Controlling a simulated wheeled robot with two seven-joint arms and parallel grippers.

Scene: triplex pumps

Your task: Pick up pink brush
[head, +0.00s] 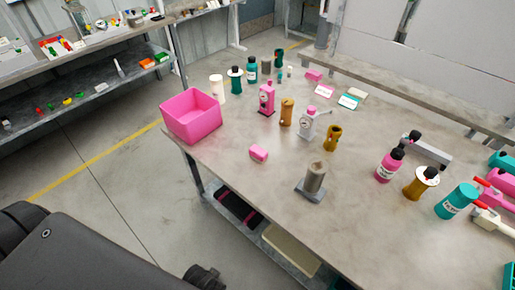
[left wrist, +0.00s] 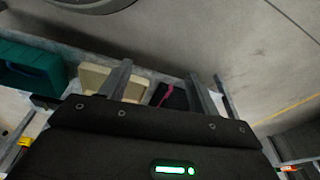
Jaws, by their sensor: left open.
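I cannot make out a clear brush shape. A pink strip (head: 250,214) lies with a black flat item (head: 236,206) on the shelf under the table in the head view. They also show in the left wrist view, as a pink strip (left wrist: 167,94) on a black item (left wrist: 177,97), beyond and between my fingers. A small pink block (head: 258,152) lies on the tabletop near its front edge. My left gripper (left wrist: 157,69) is open, with nothing visible between its fingers; the head view does not show its fingers. My right gripper is not in view.
The grey table (head: 235,135) carries a pink open box (head: 191,116) at its left corner and several bottles and pumps. A cream tray (head: 291,249) lies beside the black item on the lower shelf; a table leg (head: 193,175) stands left. Floor left of the table is clear.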

